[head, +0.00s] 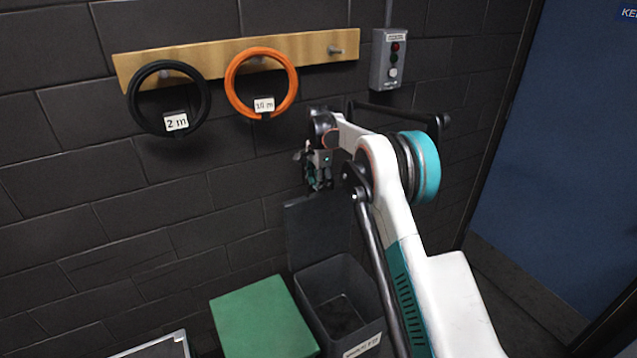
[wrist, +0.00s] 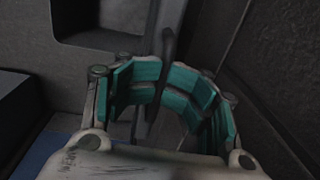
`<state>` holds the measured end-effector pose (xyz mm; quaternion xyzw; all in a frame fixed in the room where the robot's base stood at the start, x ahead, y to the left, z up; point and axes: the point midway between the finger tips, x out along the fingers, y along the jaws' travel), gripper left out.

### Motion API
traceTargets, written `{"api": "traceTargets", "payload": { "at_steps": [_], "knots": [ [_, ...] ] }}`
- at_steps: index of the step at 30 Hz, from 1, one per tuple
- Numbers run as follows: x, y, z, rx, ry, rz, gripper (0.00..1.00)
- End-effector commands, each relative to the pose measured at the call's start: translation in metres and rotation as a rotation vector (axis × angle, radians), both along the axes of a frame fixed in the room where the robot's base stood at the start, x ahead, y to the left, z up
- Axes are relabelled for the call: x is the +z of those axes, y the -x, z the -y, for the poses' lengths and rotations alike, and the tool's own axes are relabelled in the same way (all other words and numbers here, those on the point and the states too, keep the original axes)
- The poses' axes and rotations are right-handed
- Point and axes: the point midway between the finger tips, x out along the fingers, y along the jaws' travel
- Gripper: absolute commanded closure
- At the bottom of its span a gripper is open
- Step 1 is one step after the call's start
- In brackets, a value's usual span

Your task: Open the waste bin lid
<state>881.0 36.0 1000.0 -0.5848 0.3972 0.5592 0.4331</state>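The dark grey waste bin (head: 375,330) stands against the wall at the bottom of the head view, with a pale label on its front. Its mouth is uncovered and its inside shows. The dark lid (head: 308,230) stands raised at the back of the bin, near the wall, partly behind my arm. My gripper (head: 318,183) is just above the lid's upper edge; contact cannot be told. In the wrist view its teal-padded fingers (wrist: 166,75) curl inward with tips close together. A dark strip shows between them, and I cannot tell whether they grip it.
A green box (head: 262,318) stands directly left of the bin. Above, a wooden rail (head: 215,57) holds a black coil (head: 133,105) and an orange coil (head: 233,90). A grey button box (head: 386,58) is on the wall. A blue door (head: 560,160) is at right.

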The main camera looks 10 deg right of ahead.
Motion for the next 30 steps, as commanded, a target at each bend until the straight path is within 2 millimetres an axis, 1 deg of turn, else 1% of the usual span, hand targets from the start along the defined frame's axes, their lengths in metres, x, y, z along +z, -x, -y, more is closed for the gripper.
{"api": "traceTargets", "payload": {
  "at_steps": [8, 11, 14, 24, 27, 30],
  "knots": [
    [0.002, 0.0, -0.001, 0.001, -0.001, 0.001, 0.7],
    [0.008, 0.0, 0.0, 0.0, 0.0, 0.001, 0.7],
    [0.021, 0.001, 0.0, 0.0, 0.0, 0.001, 0.7],
    [0.089, 0.005, -0.001, 0.002, -0.001, 0.001, 0.7],
    [0.104, 0.006, -0.002, 0.003, -0.001, 0.001, 0.7],
    [0.114, 0.007, -0.002, 0.003, -0.001, 0.001, 0.7]
  ]
}}
